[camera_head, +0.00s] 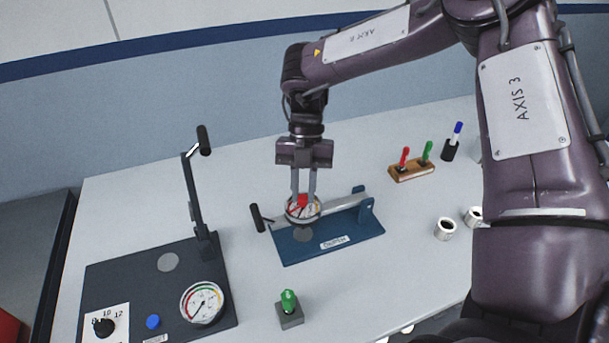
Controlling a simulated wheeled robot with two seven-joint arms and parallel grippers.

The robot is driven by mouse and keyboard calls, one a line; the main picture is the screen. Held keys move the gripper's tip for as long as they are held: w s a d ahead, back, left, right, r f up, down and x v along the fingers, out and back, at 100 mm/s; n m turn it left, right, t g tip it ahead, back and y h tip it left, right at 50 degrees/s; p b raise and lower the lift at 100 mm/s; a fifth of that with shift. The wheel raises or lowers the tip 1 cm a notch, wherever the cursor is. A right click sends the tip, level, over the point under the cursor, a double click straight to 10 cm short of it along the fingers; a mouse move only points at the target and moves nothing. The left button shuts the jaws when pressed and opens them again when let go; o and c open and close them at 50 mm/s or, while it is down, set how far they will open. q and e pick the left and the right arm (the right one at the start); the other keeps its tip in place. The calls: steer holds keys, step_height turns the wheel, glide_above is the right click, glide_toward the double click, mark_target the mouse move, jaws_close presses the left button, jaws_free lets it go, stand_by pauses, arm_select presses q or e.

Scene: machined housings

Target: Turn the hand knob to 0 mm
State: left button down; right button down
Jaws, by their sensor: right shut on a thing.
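My right gripper (304,197) reaches straight down over the blue fixture (350,234) in the middle of the table. Its two fingers are shut on a red part (302,200) above a round, pale-faced dial (291,212). The red part looks like the hand knob, but the fingers partly cover it. The dial's marks are too small to read, so I cannot tell the setting. A black handle (257,217) sticks out at the fixture's left end. My left gripper is not in view.
A dark plate (120,275) at left carries a lever (193,190), a gauge (202,303), a blue button (153,322) and a black knob (103,327). A green-topped block (289,308) stands in front. A wooden holder (411,170) and white rings (445,229) are at right.

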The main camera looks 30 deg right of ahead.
steer(key=n+p, duration=0.2)
steer(key=shift+a+r+n+g+h, duration=0.15)
steer(key=shift+n+g+h, duration=0.15)
steer(key=shift+h, duration=0.1)
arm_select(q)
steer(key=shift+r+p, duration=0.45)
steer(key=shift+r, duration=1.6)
arm_select(e)
steer(key=shift+w+n+h, duration=0.1)
steer(key=shift+n+h, duration=0.5)
steer(key=shift+n, duration=0.8)
steer(key=c, duration=1.3)
jaws_free()
